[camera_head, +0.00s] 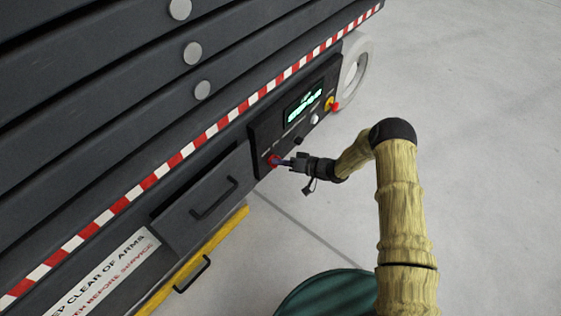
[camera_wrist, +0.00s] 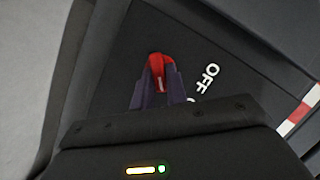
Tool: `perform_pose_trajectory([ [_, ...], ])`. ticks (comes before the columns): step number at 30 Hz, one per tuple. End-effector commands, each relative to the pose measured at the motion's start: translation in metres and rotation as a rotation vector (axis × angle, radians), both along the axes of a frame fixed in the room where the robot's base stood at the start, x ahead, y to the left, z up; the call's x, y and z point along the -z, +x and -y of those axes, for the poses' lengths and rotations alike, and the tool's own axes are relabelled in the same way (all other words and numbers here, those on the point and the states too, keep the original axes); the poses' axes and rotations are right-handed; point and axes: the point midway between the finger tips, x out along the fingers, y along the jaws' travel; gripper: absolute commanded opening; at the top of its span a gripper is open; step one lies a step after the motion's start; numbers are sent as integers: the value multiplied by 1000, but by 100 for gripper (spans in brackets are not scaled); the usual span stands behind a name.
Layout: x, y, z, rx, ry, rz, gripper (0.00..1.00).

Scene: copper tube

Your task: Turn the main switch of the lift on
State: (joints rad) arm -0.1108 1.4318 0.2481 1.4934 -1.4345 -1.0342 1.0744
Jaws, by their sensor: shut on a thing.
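The main switch is a red rotary knob (camera_head: 273,160) on the lower left of the lift's dark control panel (camera_head: 262,139). In the wrist view the red knob (camera_wrist: 158,67) sits between the fingertips, and white "OFF" lettering (camera_wrist: 209,76) shows to its right. My gripper (camera_head: 279,161) reaches the panel from the right. In the wrist view my gripper (camera_wrist: 158,82) is shut on the red knob, with a dark finger on each side. The fingers hide the lower part of the knob and some lettering below "OFF".
The panel also carries a lit green display (camera_head: 304,104), a yellow-and-red button (camera_head: 332,105) and a pale knob (camera_head: 314,119). A drawer handle (camera_head: 214,198) juts out left of the panel. A wheel (camera_head: 354,72) stands at the right end. The grey floor (camera_head: 480,130) to the right is open.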

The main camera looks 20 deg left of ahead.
Motion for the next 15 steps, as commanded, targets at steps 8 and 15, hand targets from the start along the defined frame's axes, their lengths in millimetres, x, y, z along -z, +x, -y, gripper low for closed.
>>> perform_pose_trajectory([
  [8,4,1,1,1,58,-147,0],
  [15,3,1,1,1,78,-194,0],
])
